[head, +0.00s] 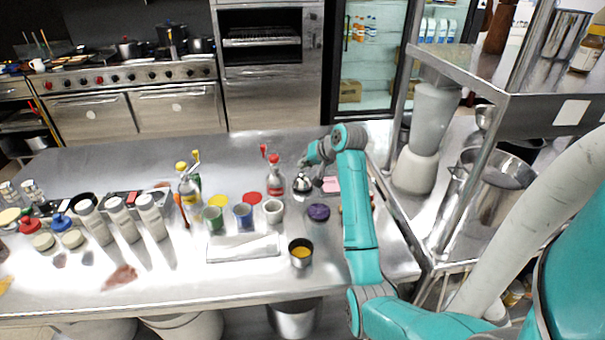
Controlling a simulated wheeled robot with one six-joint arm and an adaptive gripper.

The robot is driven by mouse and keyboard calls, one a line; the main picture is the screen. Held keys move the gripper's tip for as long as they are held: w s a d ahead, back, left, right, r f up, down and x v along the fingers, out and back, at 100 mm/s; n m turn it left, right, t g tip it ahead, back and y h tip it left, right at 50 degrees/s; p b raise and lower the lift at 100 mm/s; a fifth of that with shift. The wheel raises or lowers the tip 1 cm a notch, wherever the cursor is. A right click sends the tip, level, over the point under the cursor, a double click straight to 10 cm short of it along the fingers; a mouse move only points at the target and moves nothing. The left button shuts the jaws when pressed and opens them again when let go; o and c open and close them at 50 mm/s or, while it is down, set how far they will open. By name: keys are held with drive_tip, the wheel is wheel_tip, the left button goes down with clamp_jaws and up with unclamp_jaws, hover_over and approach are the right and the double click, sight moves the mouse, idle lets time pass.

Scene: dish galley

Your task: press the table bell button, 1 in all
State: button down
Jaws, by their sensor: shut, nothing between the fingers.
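The table bell (301,186), a small silver dome, appears to stand on the steel counter (160,262) right of the middle. My gripper (303,163) shows small at the end of my teal arm, just above and behind the bell in the picture. It is shut and empty. I cannot tell whether its fingertips touch the bell's button, which is too small to make out.
A red-capped bottle (275,178) stands close left of the bell. A purple item (318,211), a white cup (273,211) and a metal cup of yellow stuff (300,252) are in front. A steel shelf rack (500,110) stands at right.

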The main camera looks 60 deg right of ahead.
sight(304, 174)
drive_tip(key=shift+f, duration=0.15)
drive_tip(key=shift+f, duration=0.3)
drive_tip(key=shift+f, duration=0.5)
idle(0.8)
drive_tip(key=shift+r, duration=0.95)
drive_tip(key=shift+r, duration=2.5)
